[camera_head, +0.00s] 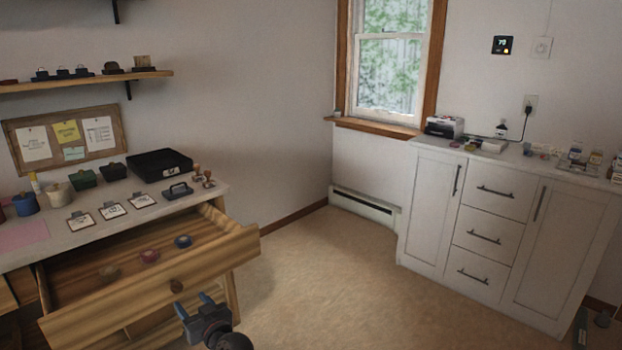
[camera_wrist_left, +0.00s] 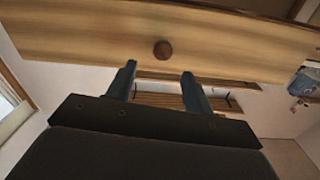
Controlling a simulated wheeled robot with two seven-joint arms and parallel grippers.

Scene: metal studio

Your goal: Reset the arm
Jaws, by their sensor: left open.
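My left gripper (camera_head: 194,308) is open and empty. In the head view it is at the bottom, just right of the front of an open wooden drawer (camera_head: 120,310). In the left wrist view its two blue-grey fingers (camera_wrist_left: 158,80) stand apart, with the drawer front (camera_wrist_left: 90,38) and its round knob (camera_wrist_left: 162,49) beyond them. I cannot tell from these views how far the fingertips are from the drawer front. My right gripper does not show in either view.
The desk top (camera_head: 120,232) carries a black box (camera_head: 160,165), cards and cups. A white cabinet (camera_head: 428,205) stands at the right. The floor (camera_head: 320,265) between is clear.

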